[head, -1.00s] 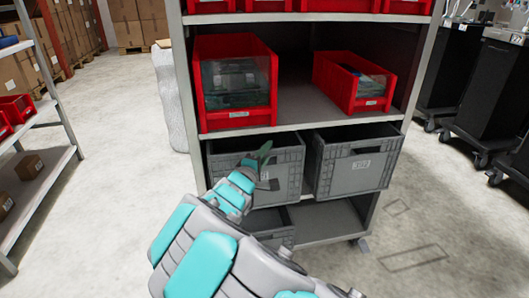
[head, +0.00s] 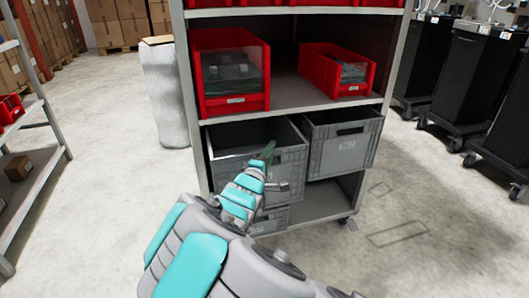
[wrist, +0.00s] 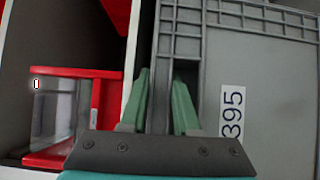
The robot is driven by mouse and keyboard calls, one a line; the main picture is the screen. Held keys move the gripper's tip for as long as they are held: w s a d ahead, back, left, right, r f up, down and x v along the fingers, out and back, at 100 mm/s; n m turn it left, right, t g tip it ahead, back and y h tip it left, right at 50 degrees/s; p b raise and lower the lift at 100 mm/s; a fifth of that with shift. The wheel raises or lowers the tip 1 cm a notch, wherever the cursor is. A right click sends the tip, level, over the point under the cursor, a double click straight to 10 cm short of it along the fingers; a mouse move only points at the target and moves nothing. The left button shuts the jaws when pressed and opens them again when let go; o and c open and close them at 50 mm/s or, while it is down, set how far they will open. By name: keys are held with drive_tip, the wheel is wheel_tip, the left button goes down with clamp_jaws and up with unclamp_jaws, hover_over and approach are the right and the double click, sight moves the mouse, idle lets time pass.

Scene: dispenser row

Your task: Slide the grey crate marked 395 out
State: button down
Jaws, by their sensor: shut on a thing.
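The grey crate marked 395 (head: 292,160) is the left crate on the shelf below the red bins. It juts out past the shelf's front edge, and its open top shows. In the wrist view its front wall (wrist: 275,90) fills the right side, with the 395 label turned sideways. My gripper (head: 266,155) is at the crate's front rim. In the wrist view the green fingers of my gripper (wrist: 161,100) are shut on the rim, one on each side. In the head view my arm hides the crate's label and part of its front.
A second grey crate (head: 342,155) stands close to the right of it. Red bins (head: 230,104) (head: 350,92) sit on the shelf above. Another grey crate (head: 270,221) sits below, partly behind my arm. Black carts (head: 440,85) stand at right.

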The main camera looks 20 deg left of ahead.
drive_tip(key=shift+s+d, duration=0.2)
drive_tip(key=shift+s, duration=0.05)
drive_tip(key=c, duration=0.6)
unclamp_jaws()
drive_tip(key=shift+o, duration=0.2)
drive_tip(key=s, duration=0.7)
drive_tip(key=shift+s+a, duration=0.35)
drive_tip(key=shift+a, duration=0.05)
